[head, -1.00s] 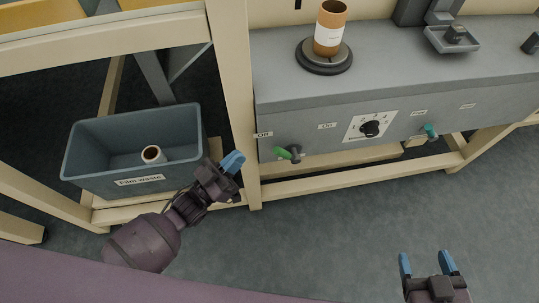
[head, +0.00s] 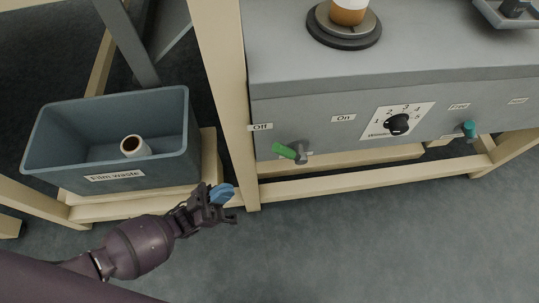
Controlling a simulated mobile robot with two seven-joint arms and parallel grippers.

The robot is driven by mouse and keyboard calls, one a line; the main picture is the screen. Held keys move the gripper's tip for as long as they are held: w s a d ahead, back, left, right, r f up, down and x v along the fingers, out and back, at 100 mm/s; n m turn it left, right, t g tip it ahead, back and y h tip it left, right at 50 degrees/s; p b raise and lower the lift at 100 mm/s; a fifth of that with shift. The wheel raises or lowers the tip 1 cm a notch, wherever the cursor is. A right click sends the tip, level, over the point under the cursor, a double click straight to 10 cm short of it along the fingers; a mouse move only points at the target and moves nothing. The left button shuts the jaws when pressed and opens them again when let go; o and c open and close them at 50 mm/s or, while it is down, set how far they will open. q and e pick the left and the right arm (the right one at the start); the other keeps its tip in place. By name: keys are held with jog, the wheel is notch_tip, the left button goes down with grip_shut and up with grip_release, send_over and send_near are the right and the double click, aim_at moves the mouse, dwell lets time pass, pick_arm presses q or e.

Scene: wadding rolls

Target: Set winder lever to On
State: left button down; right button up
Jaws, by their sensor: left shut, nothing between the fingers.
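The winder lever is a green handle (head: 285,151) on a grey pivot, low on the front of the grey machine (head: 290,100). The handle points left, toward the "Off" label (head: 261,127). The "On" label (head: 343,118) is to the right of and above the pivot. My left gripper (head: 224,193) has blue fingertips and is shut and empty. It is below and to the left of the lever, apart from it, in front of the wooden frame. My right gripper is out of view.
A grey "Film waste" bin (head: 180,150) with a cardboard core (head: 135,146) in it stands at left. A wooden post (head: 222,90) rises beside the machine. A dial (head: 397,124) and a teal lever (head: 469,129) are further right. The floor in front is clear.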

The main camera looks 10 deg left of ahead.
pick_arm(q)
send_near(290, 150)
notch_tip(290, 150, up, 4)
jog(key=w+d, duration=0.1)
jog(key=shift+x, duration=0.85)
jog(key=shift+w, duration=0.2)
